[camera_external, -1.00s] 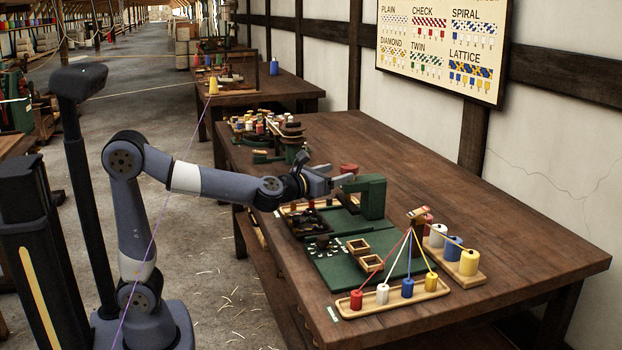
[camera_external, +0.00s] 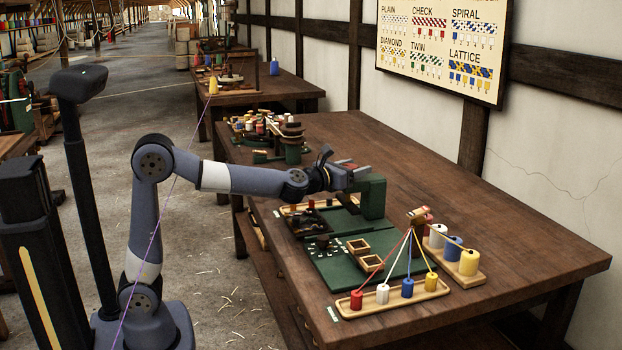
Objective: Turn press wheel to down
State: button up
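The green press (camera_external: 373,197) stands on the table at the back of a green board (camera_external: 345,266). Its red wheel (camera_external: 347,163) is at the top of the press and mostly hidden behind my gripper. My gripper (camera_external: 357,170) is at the wheel, level with the top of the press. Its fingers overlap the red in this view. I cannot tell whether they touch the wheel or are closed on it. The turn position of the wheel is too small and covered to read.
In front of the press are two small wooden frames (camera_external: 358,246) and a dark tray. A wooden tray (camera_external: 395,299) with several coloured bobbins and strings stands at the near side, with a bobbin rack (camera_external: 466,274) to its right. The table's right part is clear.

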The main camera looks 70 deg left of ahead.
jog(key=c, duration=0.7)
jog(key=shift+o, duration=0.2)
